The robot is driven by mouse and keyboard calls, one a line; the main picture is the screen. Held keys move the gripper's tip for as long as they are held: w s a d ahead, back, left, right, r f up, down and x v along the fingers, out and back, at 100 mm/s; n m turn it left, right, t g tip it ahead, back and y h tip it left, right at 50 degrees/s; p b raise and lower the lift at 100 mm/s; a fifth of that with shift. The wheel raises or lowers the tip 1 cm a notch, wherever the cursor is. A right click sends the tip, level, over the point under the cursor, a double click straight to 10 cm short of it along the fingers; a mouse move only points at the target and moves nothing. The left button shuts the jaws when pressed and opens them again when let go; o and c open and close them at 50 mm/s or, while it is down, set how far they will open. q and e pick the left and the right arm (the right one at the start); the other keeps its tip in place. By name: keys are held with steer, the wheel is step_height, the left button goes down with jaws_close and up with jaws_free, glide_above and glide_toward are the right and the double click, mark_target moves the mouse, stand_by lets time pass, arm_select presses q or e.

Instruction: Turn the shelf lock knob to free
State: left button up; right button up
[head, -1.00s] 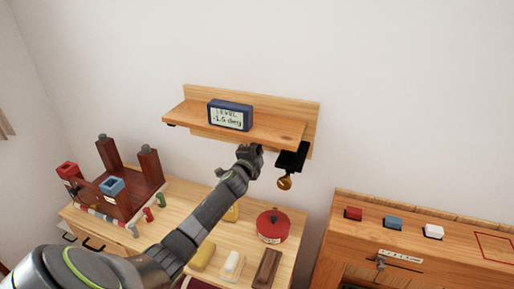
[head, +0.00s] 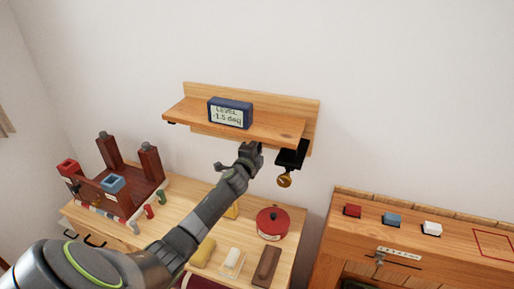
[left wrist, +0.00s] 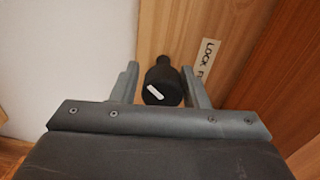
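The wooden wall shelf (head: 270,131) carries a blue level display (head: 230,113) reading about 1.5 deg. The black lock knob (left wrist: 162,84) shows in the left wrist view, with a slanted white mark on its face. A label (left wrist: 207,62) beginning "LOCK F" is beside it, partly hidden by a finger. My left gripper (head: 250,149) is under the shelf in the head view and hides the knob there. In the left wrist view its fingers (left wrist: 163,88) are open on either side of the knob, with a gap at the left finger. My right gripper is not in view.
A black bracket (head: 291,156) with a brass ball (head: 284,180) hangs under the shelf's right end. A cabinet (head: 420,243) stands at the right.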

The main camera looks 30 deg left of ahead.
arm_select(q)
steer(key=shift+o, duration=1.1)
steer(key=shift+s+d, duration=0.1)
steer(key=shift+s, duration=0.25)
steer(key=b+v, duration=0.2)
steer(key=v, duration=1.4)
steer(key=shift+s, duration=0.3)
steer(key=shift+d, duration=0.15)
